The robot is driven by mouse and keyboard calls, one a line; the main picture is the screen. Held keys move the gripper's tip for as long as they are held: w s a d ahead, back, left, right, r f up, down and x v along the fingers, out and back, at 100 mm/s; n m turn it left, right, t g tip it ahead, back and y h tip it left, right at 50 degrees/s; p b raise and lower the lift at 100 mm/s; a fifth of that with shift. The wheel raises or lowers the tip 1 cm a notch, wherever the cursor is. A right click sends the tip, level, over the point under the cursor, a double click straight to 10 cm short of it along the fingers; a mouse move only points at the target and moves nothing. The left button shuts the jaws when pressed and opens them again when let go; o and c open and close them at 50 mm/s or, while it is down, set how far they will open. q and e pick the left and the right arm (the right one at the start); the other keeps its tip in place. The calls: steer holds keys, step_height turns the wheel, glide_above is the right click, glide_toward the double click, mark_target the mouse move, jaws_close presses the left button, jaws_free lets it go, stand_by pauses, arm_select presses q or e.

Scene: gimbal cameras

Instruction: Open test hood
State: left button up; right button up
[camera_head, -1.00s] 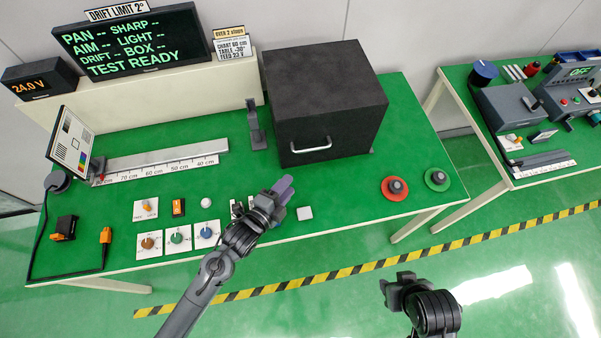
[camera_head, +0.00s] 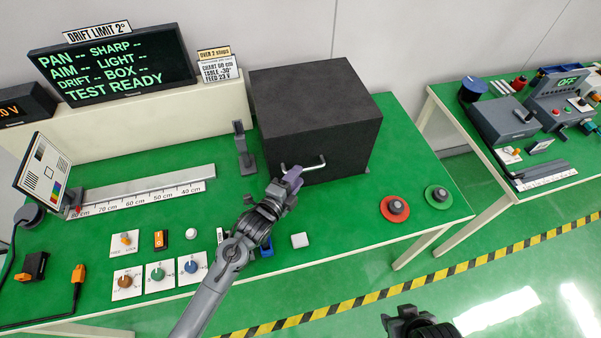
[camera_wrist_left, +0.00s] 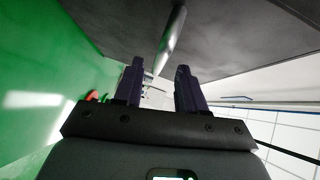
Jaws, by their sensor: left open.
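The test hood is a closed black box (camera_head: 318,118) on the green bench in the head view. In the left wrist view the handle (camera_wrist_left: 170,42) lies ahead between the two dark fingers (camera_wrist_left: 160,84), which are open and apart. I cannot tell whether a finger touches it. My right gripper (camera_head: 405,322) is at the bottom edge, away from the bench, with its jaw state unclear.
A small grey stand (camera_head: 243,148) is left of the hood. Red (camera_head: 395,209) and green (camera_head: 438,197) discs with dark knobs lie to the right. Free green surface lies before the hood.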

arm_select(q)
steer(key=shift+x, duration=1.55)
steer(key=shift+c, duration=0.3)
jaws_close()
